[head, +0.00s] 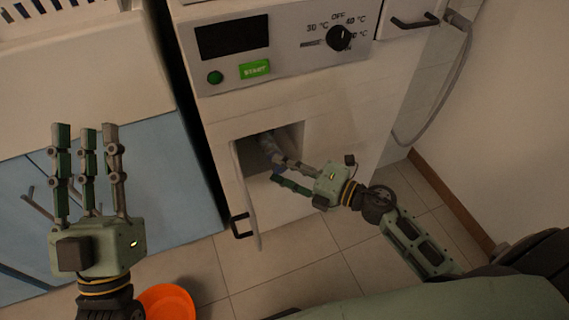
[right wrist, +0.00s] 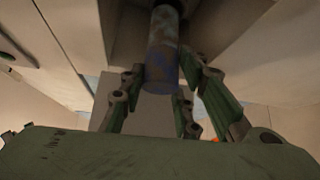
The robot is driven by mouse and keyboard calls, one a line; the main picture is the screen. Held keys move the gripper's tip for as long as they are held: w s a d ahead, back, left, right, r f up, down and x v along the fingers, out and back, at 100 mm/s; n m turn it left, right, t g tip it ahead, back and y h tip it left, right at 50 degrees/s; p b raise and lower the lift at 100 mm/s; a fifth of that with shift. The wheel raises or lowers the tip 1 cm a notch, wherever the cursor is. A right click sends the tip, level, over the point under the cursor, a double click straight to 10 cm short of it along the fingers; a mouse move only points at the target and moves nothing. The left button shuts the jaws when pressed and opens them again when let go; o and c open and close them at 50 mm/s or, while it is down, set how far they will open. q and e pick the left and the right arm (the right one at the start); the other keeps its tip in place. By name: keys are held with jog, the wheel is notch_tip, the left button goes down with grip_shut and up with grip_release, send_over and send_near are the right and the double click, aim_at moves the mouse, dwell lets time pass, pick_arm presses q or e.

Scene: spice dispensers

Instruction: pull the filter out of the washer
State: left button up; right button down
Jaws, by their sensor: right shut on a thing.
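The washer (head: 300,97) has a small open hatch low on its front, with its flap (head: 244,190) swung out to the left. A grey cylindrical filter (head: 268,150) sticks out of the recess; its end is bluish and worn. In the right wrist view the filter (right wrist: 162,50) runs up into the dark opening, its lower end between my fingers. My right gripper (head: 281,172) is at the opening, shut on the filter's outer end. My left gripper (head: 88,135) is open and empty, fingers pointing up, left of the washer in the head view.
An orange bowl (head: 167,304) is on the tiled floor near my left gripper. A blue cabinet (head: 175,185) stands left of the washer. A grey hose (head: 447,90) hangs at the right by the wall. Tiled floor before the washer is mostly clear.

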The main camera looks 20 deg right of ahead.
jog(key=shift+s, duration=0.1)
dwell(0.3)
